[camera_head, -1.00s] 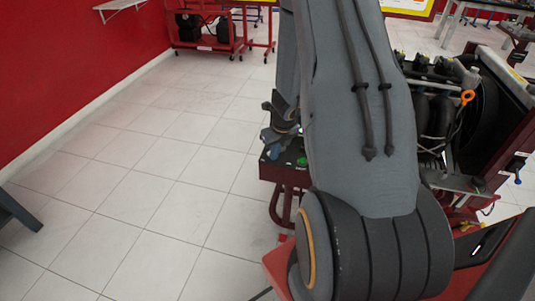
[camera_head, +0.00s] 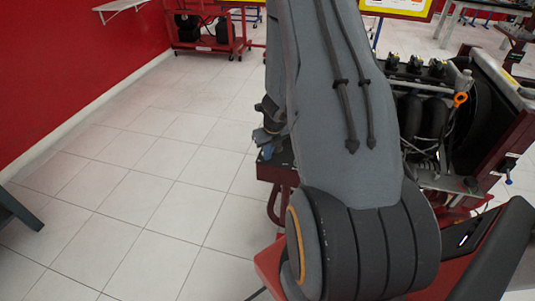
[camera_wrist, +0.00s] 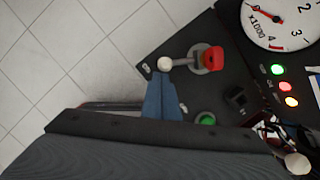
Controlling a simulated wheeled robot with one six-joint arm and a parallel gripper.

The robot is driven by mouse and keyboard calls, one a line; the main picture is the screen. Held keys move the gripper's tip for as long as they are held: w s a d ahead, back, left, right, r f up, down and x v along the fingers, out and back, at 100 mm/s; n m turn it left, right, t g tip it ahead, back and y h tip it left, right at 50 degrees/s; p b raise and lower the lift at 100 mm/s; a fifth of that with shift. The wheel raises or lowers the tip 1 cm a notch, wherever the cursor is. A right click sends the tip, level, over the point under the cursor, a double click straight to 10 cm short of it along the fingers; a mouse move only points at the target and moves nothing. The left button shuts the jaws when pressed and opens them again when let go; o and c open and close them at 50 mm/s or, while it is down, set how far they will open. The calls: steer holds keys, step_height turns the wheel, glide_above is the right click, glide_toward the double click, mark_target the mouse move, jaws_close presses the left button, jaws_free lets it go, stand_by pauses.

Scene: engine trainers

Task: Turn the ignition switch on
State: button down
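The black control panel (camera_wrist: 222,80) fills the right of the wrist view, with a dial marked x1000 (camera_wrist: 276,18). A red knob (camera_wrist: 212,59) sits near its top, a small dark switch (camera_wrist: 239,98) below the dial, and a green button (camera_wrist: 206,118) near my wrist. I cannot tell for sure which control is the ignition switch. My gripper (camera_wrist: 162,98) shows one blue finger over the panel edge, left of the dark switch and apart from it. The other finger is not clearly seen. In the head view my arm hides most of the panel.
Green, red and orange lamps (camera_wrist: 285,86) are lit on the panel. The engine trainer (camera_head: 440,115) stands right of my arm. Tiled floor (camera_head: 150,190) is open at left; a red cart (camera_head: 210,35) stands behind.

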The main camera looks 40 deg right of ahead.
steer(key=shift+r, duration=0.15)
steer(key=p+v, duration=0.9)
steer(key=p, duration=0.2)
steer(key=shift+s+r, duration=0.15)
steer(key=shift+r, duration=0.25)
steer(key=shift+a, duration=0.15)
stand_by(0.4)
steer(key=s+a+r+n+y+b, duration=0.1)
steer(key=s+a+r+n+b, duration=0.15)
steer(key=a+r+n, duration=1.15)
steer(key=s+a+r+n+b, duration=0.2)
steer(key=s+a+n, duration=0.3)
steer(key=n, duration=0.6)
steer(key=s+a+r+n+g+b, duration=0.1)
steer(key=s+a+r+n, duration=0.2)
steer(key=s+a+n, duration=0.2)
steer(key=s+n, duration=0.3)
steer(key=n, duration=0.4)
steer(key=shift+h+b, duration=0.3)
steer(key=shift+b, duration=0.05)
